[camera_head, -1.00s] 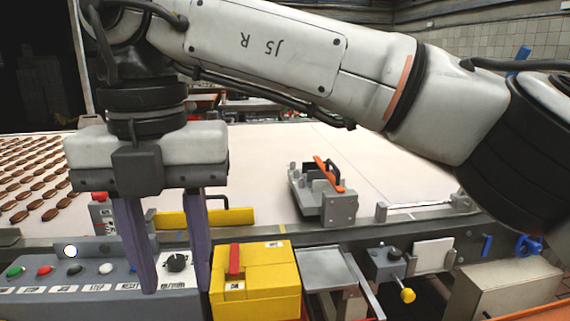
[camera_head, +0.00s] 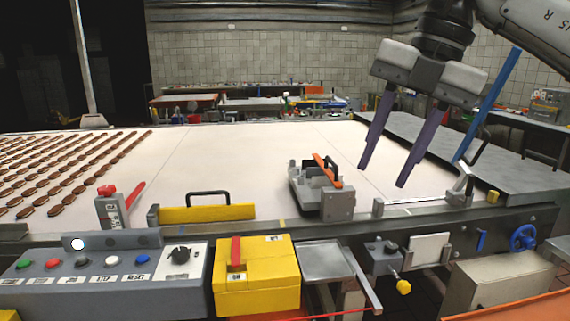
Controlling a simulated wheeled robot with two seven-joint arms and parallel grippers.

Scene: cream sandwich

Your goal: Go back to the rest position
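My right gripper (camera_head: 387,160) hangs in the air at the upper right of the head view. Its two purple fingers point down and stand apart, with nothing between them. It is above the right part of the pale conveyor belt (camera_head: 240,160). My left gripper is not in view. The control panel (camera_head: 100,285) with its black knob (camera_head: 180,256) and coloured buttons is at the lower left, clear of the gripper.
Rows of brown sandwich biscuits (camera_head: 60,180) lie on the belt at the left. A grey device with an orange lever (camera_head: 325,188) stands at the belt's front edge. A yellow box (camera_head: 257,280) is below it. A grey table (camera_head: 480,165) is at the right.

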